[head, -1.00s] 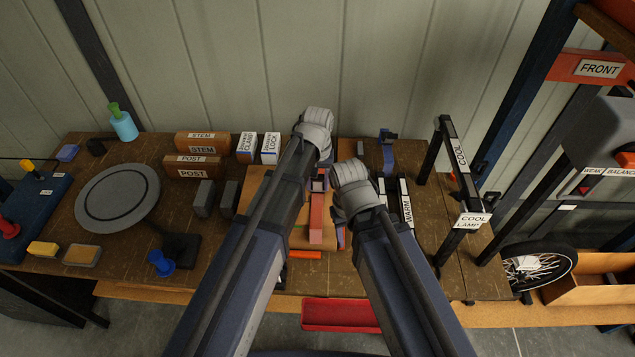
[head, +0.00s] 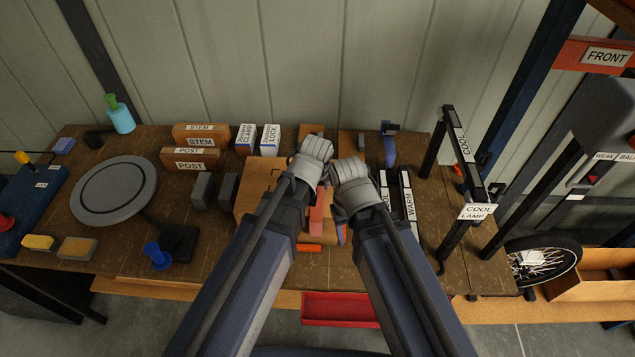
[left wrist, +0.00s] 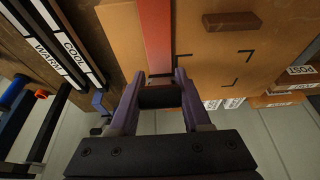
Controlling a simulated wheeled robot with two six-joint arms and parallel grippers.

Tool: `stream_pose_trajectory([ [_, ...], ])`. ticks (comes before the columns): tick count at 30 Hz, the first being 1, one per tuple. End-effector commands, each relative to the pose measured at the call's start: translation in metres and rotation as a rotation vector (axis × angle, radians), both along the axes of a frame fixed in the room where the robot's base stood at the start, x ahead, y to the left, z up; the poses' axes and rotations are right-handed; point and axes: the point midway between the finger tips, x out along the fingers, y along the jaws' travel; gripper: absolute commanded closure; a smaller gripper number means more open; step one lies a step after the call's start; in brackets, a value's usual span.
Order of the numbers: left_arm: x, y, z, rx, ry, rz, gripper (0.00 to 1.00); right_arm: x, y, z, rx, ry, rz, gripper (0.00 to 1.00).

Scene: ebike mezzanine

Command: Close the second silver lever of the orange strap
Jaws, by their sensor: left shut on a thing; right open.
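The orange-red strap (head: 316,218) lies along a tan board (head: 251,200) on the bench, partly covered by my arms. The strap (left wrist: 156,35) runs down between my left fingers in the left wrist view. My left gripper (left wrist: 160,80) is shut on a dark grey piece (left wrist: 160,97) at the strap's end, which looks like a silver lever in shadow. I cannot tell which of the levers it is. In the head view my left gripper (head: 322,185) is mostly hidden by its wrist. My right gripper (head: 343,232) is open close beside the strap, mostly hidden under its arm.
Labelled boxes (head: 200,134) and a round grey plate (head: 113,192) stand to the left. The WARM and COOL bars (head: 409,206) and a black lamp frame (head: 462,165) stand to the right. A red tray (head: 338,310) is below the bench's front edge.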

Motion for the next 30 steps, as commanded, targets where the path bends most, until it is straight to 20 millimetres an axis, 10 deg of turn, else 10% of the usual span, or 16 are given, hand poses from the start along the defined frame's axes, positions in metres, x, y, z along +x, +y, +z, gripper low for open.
stream_pose_trajectory([
  [29,-0.0076,-0.0004,-0.0076,-0.001,0.013,0.000,1.00,0.0000,0.0000,-0.0065,0.000,0.000,0.002,0.50],
  [30,-0.0076,-0.0005,-0.0076,-0.001,0.013,0.000,0.46,0.0000,0.0000,-0.0065,0.000,0.000,0.002,0.50],
])
